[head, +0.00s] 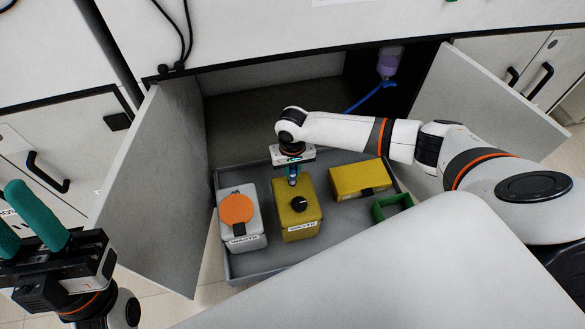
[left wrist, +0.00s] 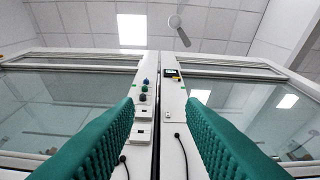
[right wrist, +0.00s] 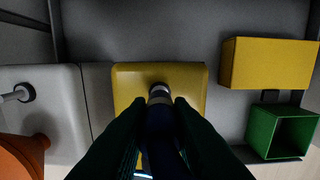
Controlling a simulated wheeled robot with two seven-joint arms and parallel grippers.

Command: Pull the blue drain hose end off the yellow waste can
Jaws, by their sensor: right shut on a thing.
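The yellow waste can (head: 298,222) stands upright in the grey tray inside the open cabinet, with a black cap on top. The can also shows in the right wrist view (right wrist: 130,88). My right gripper (head: 293,180) points down at the can's back top. It is shut on the dark blue hose end (right wrist: 160,125), directly over a pale round port (right wrist: 159,90). Whether the end is still seated cannot be told. The blue hose (head: 369,98) shows behind my right arm; its middle is hidden. My left gripper (head: 12,208) is open and empty, outside the cabinet at left.
A white can (head: 250,220) with an orange funnel (head: 236,208) stands left of the yellow can. A yellow box (head: 358,180) and a green open box (head: 379,212) are at right. Open doors (head: 150,185) flank the grey tray (head: 262,267). A purple-filled bottle (head: 389,64) hangs behind.

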